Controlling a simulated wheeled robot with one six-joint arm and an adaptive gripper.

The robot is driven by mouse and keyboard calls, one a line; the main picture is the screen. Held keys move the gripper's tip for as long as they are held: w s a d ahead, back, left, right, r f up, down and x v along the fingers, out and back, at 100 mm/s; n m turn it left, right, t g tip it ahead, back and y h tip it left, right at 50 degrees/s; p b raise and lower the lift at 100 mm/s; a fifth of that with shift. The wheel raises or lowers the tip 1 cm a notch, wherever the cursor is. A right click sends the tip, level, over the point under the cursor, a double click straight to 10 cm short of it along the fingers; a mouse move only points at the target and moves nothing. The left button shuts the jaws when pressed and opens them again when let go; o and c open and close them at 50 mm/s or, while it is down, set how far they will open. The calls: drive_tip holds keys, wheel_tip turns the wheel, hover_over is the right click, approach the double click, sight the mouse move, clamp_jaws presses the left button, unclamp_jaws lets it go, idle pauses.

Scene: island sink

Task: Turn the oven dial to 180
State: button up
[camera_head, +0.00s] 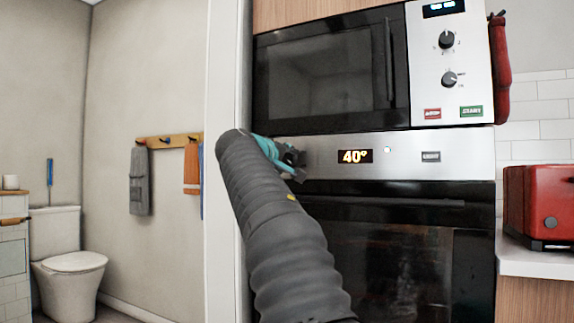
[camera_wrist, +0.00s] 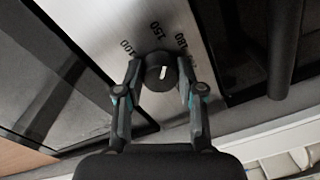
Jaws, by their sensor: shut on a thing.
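The oven dial (camera_wrist: 161,73) is a round black knob with a short white pointer line on its face. In the wrist view it sits on a steel panel (camera_wrist: 112,15) with the marks 100, 150 and 180 beside it. The white line looks nearly upright in that view. My gripper (camera_wrist: 160,70) is shut on the dial, one finger on each side. In the head view my gripper (camera_head: 291,158) is at the left end of the oven's control panel (camera_head: 410,142), and the dial is hidden behind it.
A microwave (camera_head: 330,75) with two dials and red and green buttons is above the oven. The oven door handle (camera_head: 400,203) runs below the panel. A red toaster (camera_head: 540,205) stands on the counter at right. A door frame (camera_head: 222,80) is close on the left.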

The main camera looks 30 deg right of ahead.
drive_tip(key=m+b, duration=0.2)
drive_tip(key=m, duration=0.3)
drive_tip(key=shift+m, duration=0.3)
idle(0.5)
drive_tip(key=o, duration=1.1)
drive_tip(key=shift+o, duration=0.2)
drive_tip(key=v, duration=1.2)
drive_tip(key=shift+f, duration=0.15)
drive_tip(key=shift+w, duration=0.1)
